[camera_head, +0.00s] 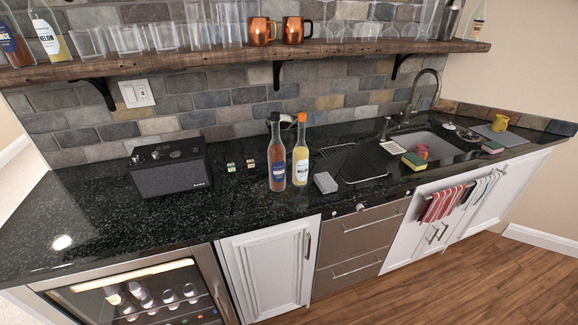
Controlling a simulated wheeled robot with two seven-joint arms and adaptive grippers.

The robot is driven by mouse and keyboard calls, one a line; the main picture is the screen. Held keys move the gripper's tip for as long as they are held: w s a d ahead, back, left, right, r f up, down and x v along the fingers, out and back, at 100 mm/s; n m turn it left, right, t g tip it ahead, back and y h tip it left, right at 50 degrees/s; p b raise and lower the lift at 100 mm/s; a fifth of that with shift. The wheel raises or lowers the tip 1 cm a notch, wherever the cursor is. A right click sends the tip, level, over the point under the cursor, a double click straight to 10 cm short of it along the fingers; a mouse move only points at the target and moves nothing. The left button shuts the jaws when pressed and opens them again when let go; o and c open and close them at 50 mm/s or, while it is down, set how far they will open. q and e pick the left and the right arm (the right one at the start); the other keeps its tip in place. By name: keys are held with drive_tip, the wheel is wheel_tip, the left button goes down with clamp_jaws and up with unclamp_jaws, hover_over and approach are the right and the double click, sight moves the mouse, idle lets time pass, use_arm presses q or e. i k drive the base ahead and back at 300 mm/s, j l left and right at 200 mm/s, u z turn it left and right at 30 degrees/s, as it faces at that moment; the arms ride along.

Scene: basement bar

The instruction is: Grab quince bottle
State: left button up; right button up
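A clear bottle with reddish-brown liquid, a blue label and a dark top (276,158) stands upright on the black counter. Beside it on the right stands a bottle of yellow liquid with an orange cap (300,152). Their label text is too small to read surely. At the upper left, a dark reddish bottle (13,42) stands on the wooden shelf, cut by the frame edge; only the end of its label name shows. A pale yellow bottle (48,36) stands beside it. I cannot tell which bottle is the quince one. Neither gripper is in view.
A black speaker (172,174) stands left of the counter bottles, and a grey block (325,182) lies to their right. The wooden shelf (180,62) with glasses and copper mugs (262,31) overhangs the counter. A sink (425,148) is at right. The counter's left front is clear.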

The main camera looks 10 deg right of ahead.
sight(276, 150)
drive_tip(key=k+l+z, duration=0.1)
drive_tip(key=z, duration=0.25)
drive_tip(key=k+l+z, duration=0.1)
drive_tip(key=l+z, duration=0.25)
